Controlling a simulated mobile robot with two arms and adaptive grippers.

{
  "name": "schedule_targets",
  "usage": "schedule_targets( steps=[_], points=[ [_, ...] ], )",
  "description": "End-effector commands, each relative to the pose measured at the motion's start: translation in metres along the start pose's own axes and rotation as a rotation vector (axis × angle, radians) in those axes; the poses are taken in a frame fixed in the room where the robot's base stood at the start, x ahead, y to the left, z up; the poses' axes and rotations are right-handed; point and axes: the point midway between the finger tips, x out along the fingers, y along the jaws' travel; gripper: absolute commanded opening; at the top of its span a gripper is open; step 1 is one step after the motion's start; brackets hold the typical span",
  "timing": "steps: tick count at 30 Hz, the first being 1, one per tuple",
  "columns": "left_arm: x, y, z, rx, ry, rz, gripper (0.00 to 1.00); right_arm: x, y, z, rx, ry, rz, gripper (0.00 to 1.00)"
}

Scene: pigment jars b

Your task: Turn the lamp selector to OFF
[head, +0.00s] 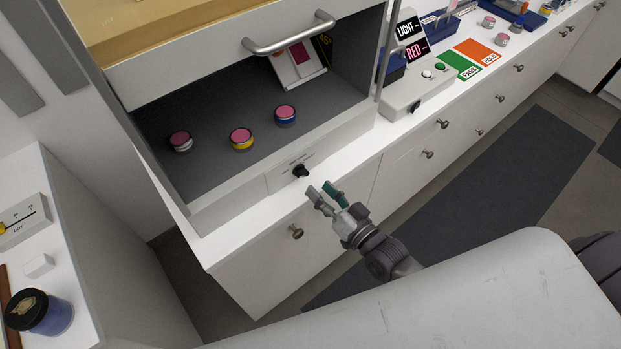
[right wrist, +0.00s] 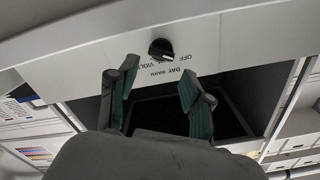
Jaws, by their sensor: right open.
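The lamp selector (head: 300,171) is a small black knob on the white front panel below the open cabinet. In the right wrist view the knob (right wrist: 161,49) shows close, with upside-down lettering beside it that includes OFF, DAY and WARM. I cannot tell for sure which word its pointer faces. My right gripper (head: 319,188) is open and empty, just in front of and slightly below the knob, apart from it. In the right wrist view its two green-padded fingers (right wrist: 158,72) stand either side of the knob's line, short of it. My left gripper is not in view.
Three pink-topped jars, one with a yellow band (head: 241,139), stand inside the cabinet. A handle bar (head: 290,46) crosses its raised front. A grey control box (head: 418,92) and a green-and-orange card (head: 468,59) lie right on the counter. A drawer knob (head: 296,231) juts out below.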

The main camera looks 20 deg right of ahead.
Motion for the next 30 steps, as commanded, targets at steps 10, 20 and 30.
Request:
schedule_targets(
  steps=[10,20,30],
  points=[
    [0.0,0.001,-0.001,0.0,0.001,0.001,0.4,-0.054,0.0,0.0,-0.001,0.0,0.0,0.5],
    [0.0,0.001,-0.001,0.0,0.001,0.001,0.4,-0.059,0.0,0.0,-0.001,0.001,0.0,0.5],
    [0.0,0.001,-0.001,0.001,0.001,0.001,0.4,-0.059,0.001,0.002,-0.002,-0.002,0.003,0.5]
  ],
)
